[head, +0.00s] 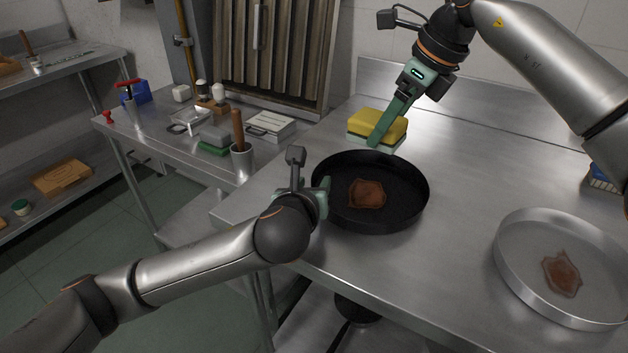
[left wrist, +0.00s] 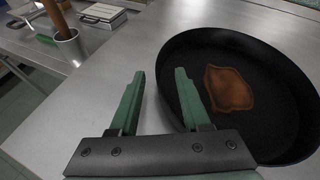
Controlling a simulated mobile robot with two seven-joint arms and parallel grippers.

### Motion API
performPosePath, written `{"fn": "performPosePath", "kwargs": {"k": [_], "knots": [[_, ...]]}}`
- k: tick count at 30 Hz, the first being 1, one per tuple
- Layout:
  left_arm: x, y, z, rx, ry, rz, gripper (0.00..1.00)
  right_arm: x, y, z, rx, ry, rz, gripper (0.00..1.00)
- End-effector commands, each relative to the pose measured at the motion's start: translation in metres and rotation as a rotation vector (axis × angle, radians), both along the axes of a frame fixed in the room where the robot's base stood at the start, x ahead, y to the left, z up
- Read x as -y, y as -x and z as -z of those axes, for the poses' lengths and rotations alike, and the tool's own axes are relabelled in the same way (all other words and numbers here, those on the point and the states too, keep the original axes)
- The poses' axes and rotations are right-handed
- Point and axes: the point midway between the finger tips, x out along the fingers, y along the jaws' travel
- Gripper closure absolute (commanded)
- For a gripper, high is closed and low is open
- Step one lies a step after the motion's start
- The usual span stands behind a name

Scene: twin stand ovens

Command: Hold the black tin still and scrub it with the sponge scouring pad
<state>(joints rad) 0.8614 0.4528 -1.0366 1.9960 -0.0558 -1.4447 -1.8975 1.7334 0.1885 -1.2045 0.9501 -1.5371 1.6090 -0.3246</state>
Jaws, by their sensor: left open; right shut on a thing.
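The black tin (head: 405,215) is a round pan on the steel table, with a brown stain (head: 367,194) on its inner floor. My left gripper (head: 322,190) is open at the tin's left rim. In the left wrist view the tin (left wrist: 215,40) shows with one finger of the left gripper (left wrist: 157,78) outside the rim and the other over its inside. My right gripper (head: 378,138) is shut on the yellow sponge (head: 370,121), which has a green pad below. The sponge is behind the tin, apart from it. Whether it touches the table is unclear.
A silver round tin (head: 510,268) with a similar stain stands at the right of the table. A blue box (head: 604,180) is at the right edge. A side table at left holds a steel cup (head: 242,162) and several small items. The table between the tins is clear.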

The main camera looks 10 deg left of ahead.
Motion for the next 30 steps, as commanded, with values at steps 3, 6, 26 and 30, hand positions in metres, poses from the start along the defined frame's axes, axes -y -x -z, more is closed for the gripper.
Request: {"fn": "performPosePath", "kwargs": {"k": [3,6,26,30], "knots": [[0.000,-0.012,0.005,0.000,-0.001,-0.002,0.53,0.000,0.000,0.000,0.000,0.000,0.000,0.68],[0.000,-0.017,0.007,0.001,0.000,-0.001,0.53,0.000,0.000,0.000,0.000,0.000,0.000,0.68],[0.000,-0.020,0.008,0.001,0.000,0.000,0.89,0.000,0.000,0.000,0.000,0.000,0.000,0.68],[0.000,-0.020,0.008,0.001,0.000,0.000,1.00,0.000,0.000,0.000,0.000,0.000,0.000,0.68]]}}
